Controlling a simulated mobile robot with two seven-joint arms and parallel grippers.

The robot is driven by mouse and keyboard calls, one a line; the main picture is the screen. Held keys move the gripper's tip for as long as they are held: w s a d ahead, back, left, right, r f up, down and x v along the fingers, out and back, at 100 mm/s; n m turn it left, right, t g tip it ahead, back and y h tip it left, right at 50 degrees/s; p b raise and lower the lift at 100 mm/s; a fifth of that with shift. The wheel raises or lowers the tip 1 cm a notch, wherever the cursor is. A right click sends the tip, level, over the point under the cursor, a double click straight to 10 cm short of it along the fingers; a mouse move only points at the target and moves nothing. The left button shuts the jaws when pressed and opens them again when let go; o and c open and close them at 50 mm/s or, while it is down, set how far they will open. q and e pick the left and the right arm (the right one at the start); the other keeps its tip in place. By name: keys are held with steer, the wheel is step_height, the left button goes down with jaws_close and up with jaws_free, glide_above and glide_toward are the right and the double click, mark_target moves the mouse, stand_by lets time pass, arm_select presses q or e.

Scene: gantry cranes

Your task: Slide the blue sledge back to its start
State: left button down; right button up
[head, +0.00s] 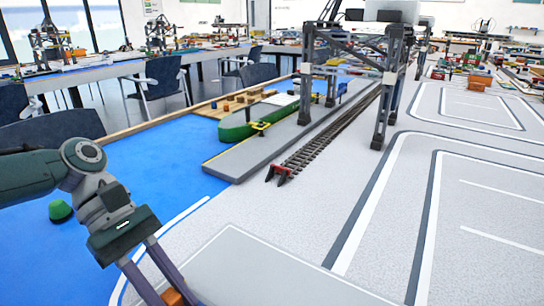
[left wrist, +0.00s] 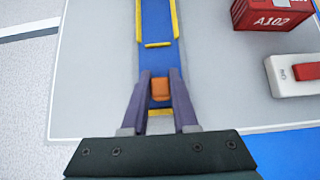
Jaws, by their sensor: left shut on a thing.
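The blue sledge (left wrist: 157,20) shows in the left wrist view as a long blue piece with yellow strips along its sides and a yellow bar across it. An orange block (left wrist: 161,88), seemingly its handle, stands on its near part. My left gripper (left wrist: 161,85) is shut on this orange block, one finger on each side. In the head view my left gripper (head: 174,288) reaches down at the bottom edge, with the orange block (head: 172,297) between its fingers. The rest of the sledge is out of the head view. My right gripper is in neither view.
A red container (left wrist: 268,12) marked A102 and a white box with a red part (left wrist: 295,75) lie right of the sledge on the grey surface. A gantry crane (head: 385,80) straddles the rail track (head: 330,135). A green boat (head: 258,118) lies beyond the grey quay.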

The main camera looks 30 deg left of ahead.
arm_select(q)
steer(key=shift+a, duration=0.1)
steer(key=c, duration=0.9)
jaws_free()
steer(key=shift+a, duration=0.15)
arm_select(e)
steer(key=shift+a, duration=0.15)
arm_select(q)
steer(key=shift+o, duration=1.1)
arm_select(e)
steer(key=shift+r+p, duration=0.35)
steer(key=shift+p, duration=0.05)
arm_select(q)
steer(key=v, duration=0.9)
steer(key=shift+a+r, duration=0.25)
steer(key=shift+r, duration=0.05)
